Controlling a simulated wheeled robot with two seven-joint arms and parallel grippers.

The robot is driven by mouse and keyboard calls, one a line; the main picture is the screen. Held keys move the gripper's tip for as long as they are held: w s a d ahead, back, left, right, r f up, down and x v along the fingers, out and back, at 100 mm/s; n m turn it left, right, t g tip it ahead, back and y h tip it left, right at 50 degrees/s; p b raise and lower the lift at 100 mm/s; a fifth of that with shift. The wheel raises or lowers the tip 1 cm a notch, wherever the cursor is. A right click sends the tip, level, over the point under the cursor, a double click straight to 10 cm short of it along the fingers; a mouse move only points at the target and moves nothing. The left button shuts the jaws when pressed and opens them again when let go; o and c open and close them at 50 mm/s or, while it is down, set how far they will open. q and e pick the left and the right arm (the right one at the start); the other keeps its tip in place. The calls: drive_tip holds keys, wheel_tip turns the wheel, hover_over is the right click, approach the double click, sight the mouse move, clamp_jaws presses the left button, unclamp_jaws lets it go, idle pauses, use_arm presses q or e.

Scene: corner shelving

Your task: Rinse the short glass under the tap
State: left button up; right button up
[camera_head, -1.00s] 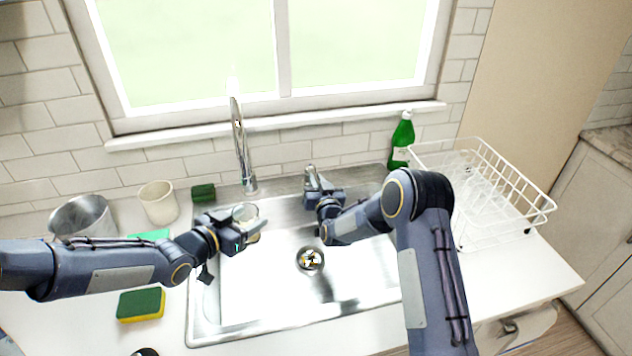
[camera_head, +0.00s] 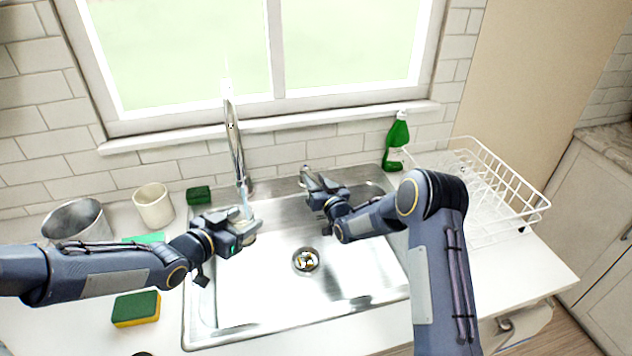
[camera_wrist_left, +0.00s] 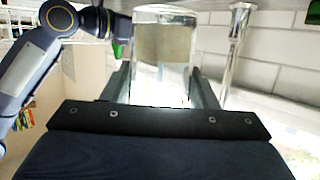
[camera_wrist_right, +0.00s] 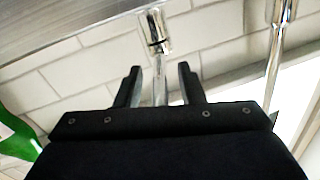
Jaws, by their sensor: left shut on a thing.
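The short glass (camera_wrist_left: 165,60) is clear and stands between the fingers of my left gripper (camera_head: 246,228), which is shut on it. In the head view the glass (camera_head: 249,238) is mostly hidden by the gripper, over the sink's left part. The chrome tap (camera_head: 235,145) has its spout end just above the glass. A thin pale streak, apparently water, shows below the spout. My right gripper (camera_head: 314,188) is at the tap lever (camera_head: 305,172). In the right wrist view its fingers are apart, with a chrome lever (camera_wrist_right: 160,80) between them and gaps beside it.
The steel sink (camera_head: 275,295) has a drain in the middle. A green bottle (camera_head: 396,142) and white dish rack (camera_head: 490,175) stand right. A metal pot (camera_head: 77,222), cream cup (camera_head: 153,206) and sponges (camera_head: 136,308) (camera_head: 198,195) are at left.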

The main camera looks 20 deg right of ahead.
drive_tip(key=shift+s, duration=0.1)
drive_tip(key=s+d, duration=0.2)
drive_tip(key=s, duration=0.9)
drive_tip(key=shift+s, duration=0.35)
drive_tip(key=shift+d, duration=0.1)
